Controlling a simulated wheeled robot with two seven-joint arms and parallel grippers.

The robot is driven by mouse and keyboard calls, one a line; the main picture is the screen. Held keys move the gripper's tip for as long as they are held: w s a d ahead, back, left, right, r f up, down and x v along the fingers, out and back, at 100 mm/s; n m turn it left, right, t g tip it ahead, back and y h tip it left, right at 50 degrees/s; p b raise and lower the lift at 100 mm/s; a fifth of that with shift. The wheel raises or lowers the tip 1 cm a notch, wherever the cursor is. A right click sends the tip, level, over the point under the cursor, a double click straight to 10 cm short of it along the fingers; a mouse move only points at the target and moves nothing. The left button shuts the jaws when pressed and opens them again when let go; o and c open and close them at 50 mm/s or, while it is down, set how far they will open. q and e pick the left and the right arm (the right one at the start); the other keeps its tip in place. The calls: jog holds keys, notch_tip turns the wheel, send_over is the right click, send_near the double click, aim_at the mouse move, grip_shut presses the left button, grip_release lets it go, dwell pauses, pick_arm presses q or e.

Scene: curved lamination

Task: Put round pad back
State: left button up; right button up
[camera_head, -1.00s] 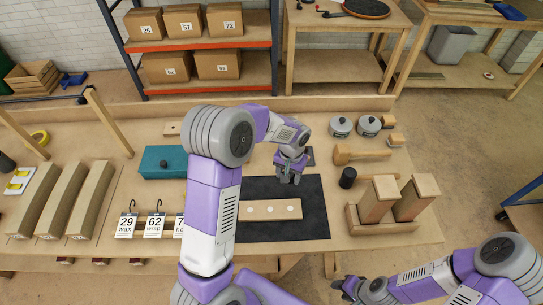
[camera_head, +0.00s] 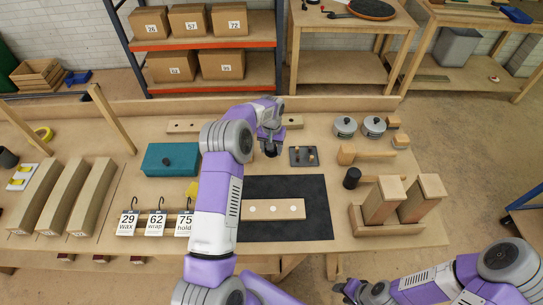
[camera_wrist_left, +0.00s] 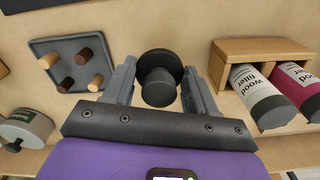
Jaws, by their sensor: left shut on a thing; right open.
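My left gripper (camera_head: 269,137) is shut on the round pad (camera_head: 271,151), over the bench behind the black mat (camera_head: 285,228). In the left wrist view the pad (camera_wrist_left: 158,86) is a dark knob with a wider black disc, held between the two grey fingers. Whether the disc touches the bench I cannot tell. My right gripper (camera_head: 345,288) is open and empty at the front, beyond the bench edge.
A grey peg tray (camera_head: 296,161) lies just right of my left gripper. A wooden strip with white dots (camera_head: 262,209) lies on the mat. A teal box (camera_head: 170,160) stands left. A wooden rack (camera_wrist_left: 232,49) holds wood filler bottles (camera_wrist_left: 257,92).

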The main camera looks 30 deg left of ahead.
aim_at(272, 154)
pick_arm(q)
jog(key=shift+f, duration=2.05)
jog(key=shift+f+b, duration=0.2)
jog(key=shift+b, duration=0.2)
jog(key=o, duration=1)
jog(key=shift+r, duration=0.15)
jog(key=shift+r+p, duration=0.3)
jog(key=shift+p, duration=0.05)
notch_tip(272, 154, up, 12)
jog(key=shift+f+p, duration=0.2)
jog(key=shift+p, duration=0.3)
